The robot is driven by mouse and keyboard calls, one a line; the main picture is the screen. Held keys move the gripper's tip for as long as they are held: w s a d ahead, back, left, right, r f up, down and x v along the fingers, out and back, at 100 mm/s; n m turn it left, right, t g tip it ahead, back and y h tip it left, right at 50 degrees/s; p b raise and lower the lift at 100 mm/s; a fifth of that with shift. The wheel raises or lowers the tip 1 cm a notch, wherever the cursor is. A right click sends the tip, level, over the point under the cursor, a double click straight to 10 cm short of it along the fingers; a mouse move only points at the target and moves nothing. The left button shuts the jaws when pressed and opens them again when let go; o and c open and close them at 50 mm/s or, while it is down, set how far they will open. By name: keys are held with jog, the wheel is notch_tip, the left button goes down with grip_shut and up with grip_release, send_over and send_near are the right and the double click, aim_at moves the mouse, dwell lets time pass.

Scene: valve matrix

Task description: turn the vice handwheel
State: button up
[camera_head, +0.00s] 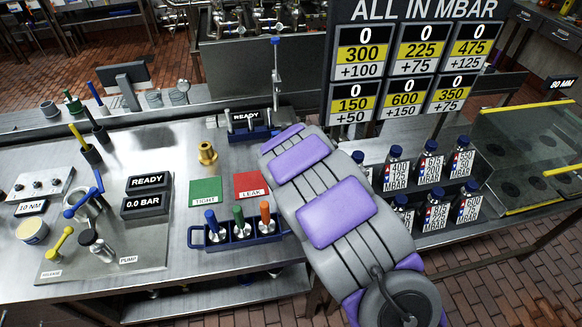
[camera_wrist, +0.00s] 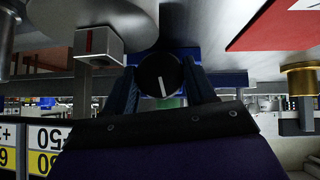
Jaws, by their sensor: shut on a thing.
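The vice handwheel shows in the wrist view as a round black knob (camera_wrist: 158,70) with a white line on its face. My gripper (camera_wrist: 162,82) is shut on it, one dark finger on each side. Blue vice parts (camera_wrist: 184,55) show just behind the knob. In the head view the blue vice (camera_head: 252,135) sits at the bench's back edge, below a READY display (camera_head: 243,116). My arm covers the place beside it, so the fingers and the handwheel are hidden there.
A brass fitting (camera_head: 207,153) stands left of my arm. A red LEAK card (camera_head: 251,186) and a green TIGHT card (camera_head: 205,190) lie nearby. A blue rack (camera_head: 239,236) holds several colored-top tools. Labelled bottles (camera_head: 430,170) stand right of my arm, below the pressure board (camera_head: 408,60).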

dwell(0.9)
jog(key=o, duration=1)
jog(key=shift+a, duration=0.15)
jog(key=shift+o, duration=0.2)
jog(key=shift+s, duration=0.1)
jog(key=shift+s+r, duration=0.15)
jog(key=shift+r, duration=0.15)
jog(key=p+v, duration=0.2)
jog(key=v, duration=1.4)
jog(key=shift+s+p, duration=0.3)
jog(key=shift+p, duration=0.1)
